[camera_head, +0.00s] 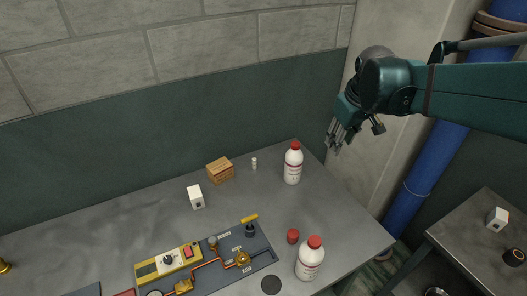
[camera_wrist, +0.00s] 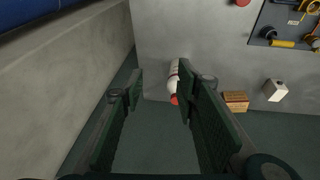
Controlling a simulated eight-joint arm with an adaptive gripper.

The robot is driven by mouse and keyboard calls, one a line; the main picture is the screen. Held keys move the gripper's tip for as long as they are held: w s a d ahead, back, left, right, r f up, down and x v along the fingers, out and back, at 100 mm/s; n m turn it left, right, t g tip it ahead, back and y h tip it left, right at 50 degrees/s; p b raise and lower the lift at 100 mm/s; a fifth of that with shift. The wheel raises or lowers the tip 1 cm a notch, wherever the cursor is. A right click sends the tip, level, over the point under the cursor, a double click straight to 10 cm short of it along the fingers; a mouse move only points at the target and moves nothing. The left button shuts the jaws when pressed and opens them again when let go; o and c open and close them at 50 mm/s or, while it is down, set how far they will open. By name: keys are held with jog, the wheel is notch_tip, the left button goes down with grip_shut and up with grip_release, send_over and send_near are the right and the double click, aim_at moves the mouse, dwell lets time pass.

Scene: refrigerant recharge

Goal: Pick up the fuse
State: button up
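My gripper (camera_head: 335,139) is raised above and to the right of that bottle, well apart from the fuse. In the wrist view my gripper (camera_wrist: 160,80) has its two fingers spread with nothing between them in grasp. The bottle (camera_wrist: 173,83) shows beyond them, partly hidden by the right finger. I cannot make out the fuse in the wrist view; the right finger may cover it.
A white box (camera_head: 196,198) stands left of the fuse. The wall (camera_head: 170,160) is close behind the table. Blue pipes (camera_head: 420,180) stand right.

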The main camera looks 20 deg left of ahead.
jog(key=w+a+f+n+g, duration=0.1)
jog(key=w+a+f+n, duration=0.25)
jog(key=w+a, duration=0.5)
jog(key=n+g+h+p, duration=0.1)
jog(key=n+g+p, duration=0.15)
jog(key=n, duration=0.35)
send_over(254, 159)
jog(key=shift+m, duration=0.25)
jog(key=f, duration=1.9)
jog(key=shift+d, duration=0.2)
jog(key=shift+a+f, duration=0.2)
jog(key=shift+f, duration=0.1)
jog(key=shift+f, duration=1.3)
jog(key=shift+f, duration=2.6)
